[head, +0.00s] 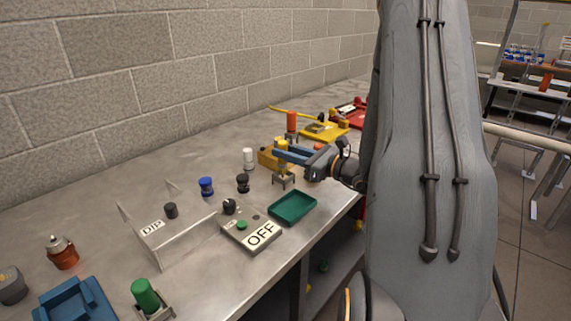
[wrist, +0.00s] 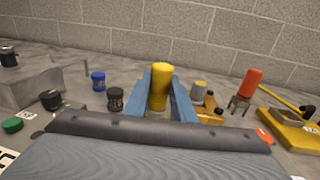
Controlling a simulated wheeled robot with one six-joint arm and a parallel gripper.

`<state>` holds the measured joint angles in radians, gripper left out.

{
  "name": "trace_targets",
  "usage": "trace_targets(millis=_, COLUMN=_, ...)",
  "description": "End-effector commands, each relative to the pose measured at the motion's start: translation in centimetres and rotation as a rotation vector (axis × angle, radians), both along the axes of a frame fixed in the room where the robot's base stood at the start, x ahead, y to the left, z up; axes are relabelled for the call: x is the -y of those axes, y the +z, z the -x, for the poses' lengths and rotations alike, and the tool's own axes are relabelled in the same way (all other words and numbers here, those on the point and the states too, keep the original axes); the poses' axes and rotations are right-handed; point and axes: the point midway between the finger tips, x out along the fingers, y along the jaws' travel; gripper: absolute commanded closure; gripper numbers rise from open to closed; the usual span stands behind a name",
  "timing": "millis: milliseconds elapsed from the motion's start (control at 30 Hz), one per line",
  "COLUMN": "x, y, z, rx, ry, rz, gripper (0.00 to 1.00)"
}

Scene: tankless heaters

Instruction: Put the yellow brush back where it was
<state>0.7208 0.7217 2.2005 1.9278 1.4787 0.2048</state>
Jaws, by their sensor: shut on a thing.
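The yellow brush (wrist: 160,87) stands roughly upright between the two blue fingers of my gripper (wrist: 163,100) in the wrist view. In the head view its yellow top (head: 282,143) shows just above the fingers (head: 291,155); its lower part is hidden. My gripper is shut on the brush. A small grey metal stand (head: 283,181) shows just below the fingers. I cannot tell whether the brush touches it. A yellow-brown block (head: 266,160) is just behind the fingers, partly hidden, and shows right of them in the wrist view (wrist: 209,112).
A green tray (head: 292,207) and the OFF box (head: 255,236) lie in front.

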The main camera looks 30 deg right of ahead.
Motion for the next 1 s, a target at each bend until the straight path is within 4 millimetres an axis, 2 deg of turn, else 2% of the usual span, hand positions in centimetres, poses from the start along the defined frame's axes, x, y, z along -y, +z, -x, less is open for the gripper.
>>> trace_targets(millis=333, x=0.1, y=-3.7, z=0.1, rx=-0.002, ry=-0.002, rz=-0.001, gripper=1.00)
trace_targets(millis=833, x=0.1, y=-4.6, z=0.1, rx=0.000, ry=-0.003, rz=-0.001, gripper=1.00)
trace_targets(millis=867, x=0.1, y=-4.5, z=0.1, rx=0.000, ry=-0.003, rz=-0.001, gripper=0.72)
trace_targets(millis=933, x=0.1, y=-4.5, z=0.1, rx=0.000, ry=-0.002, rz=-0.001, gripper=0.60)
trace_targets(millis=1000, x=0.1, y=-4.5, z=0.1, rx=0.000, ry=-0.002, rz=-0.001, gripper=0.59)
